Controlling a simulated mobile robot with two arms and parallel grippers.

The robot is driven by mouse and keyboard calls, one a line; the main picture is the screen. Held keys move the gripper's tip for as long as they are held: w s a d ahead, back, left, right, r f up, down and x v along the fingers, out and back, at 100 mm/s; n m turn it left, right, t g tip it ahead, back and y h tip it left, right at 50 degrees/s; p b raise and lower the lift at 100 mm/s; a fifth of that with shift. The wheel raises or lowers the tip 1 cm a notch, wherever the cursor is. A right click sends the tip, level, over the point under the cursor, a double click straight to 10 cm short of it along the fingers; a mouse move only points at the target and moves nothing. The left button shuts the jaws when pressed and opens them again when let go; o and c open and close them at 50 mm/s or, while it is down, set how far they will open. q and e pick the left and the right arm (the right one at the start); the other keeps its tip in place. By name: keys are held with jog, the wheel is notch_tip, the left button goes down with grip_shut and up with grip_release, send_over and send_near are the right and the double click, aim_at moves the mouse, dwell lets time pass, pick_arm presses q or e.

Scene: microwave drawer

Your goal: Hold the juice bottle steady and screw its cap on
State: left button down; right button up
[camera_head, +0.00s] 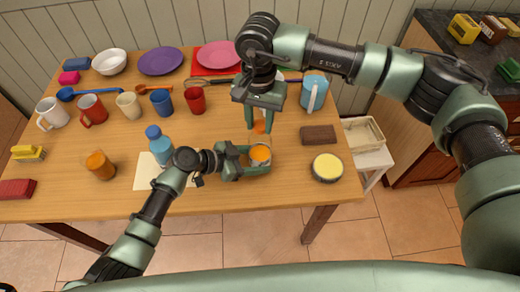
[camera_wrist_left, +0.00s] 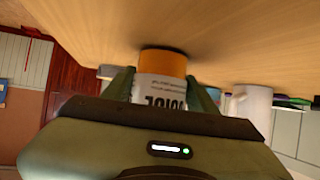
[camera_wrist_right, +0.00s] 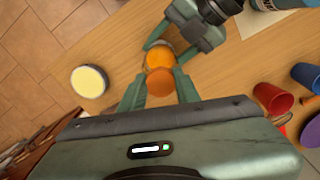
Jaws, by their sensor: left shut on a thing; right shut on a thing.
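The juice bottle (camera_head: 260,154) stands near the table's front edge, orange with a white label that shows in the left wrist view (camera_wrist_left: 160,90). My left gripper (camera_head: 258,160) is shut on the bottle from the left, one finger on each side. My right gripper (camera_head: 260,128) points down and is shut on the orange cap (camera_head: 259,127). In the right wrist view the cap (camera_wrist_right: 160,82) sits between the fingertips, with the bottle's open-looking orange top (camera_wrist_right: 160,57) just beyond it. The cap appears apart from the bottle and above it.
A brown block (camera_head: 318,135) and a round tub with a yellow top (camera_head: 327,167) lie to the right. Mugs, including a red cup (camera_head: 195,100), and plates fill the back of the table (camera_head: 225,197).

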grip_shut()
jog(key=m, duration=0.8)
jog(key=shift+m, duration=0.4)
jog(key=m, duration=0.4)
jog(key=shift+m, duration=0.3)
jog(key=m, duration=0.5)
jog(key=shift+s, duration=0.15)
jog(key=o, duration=0.8)
grip_release()
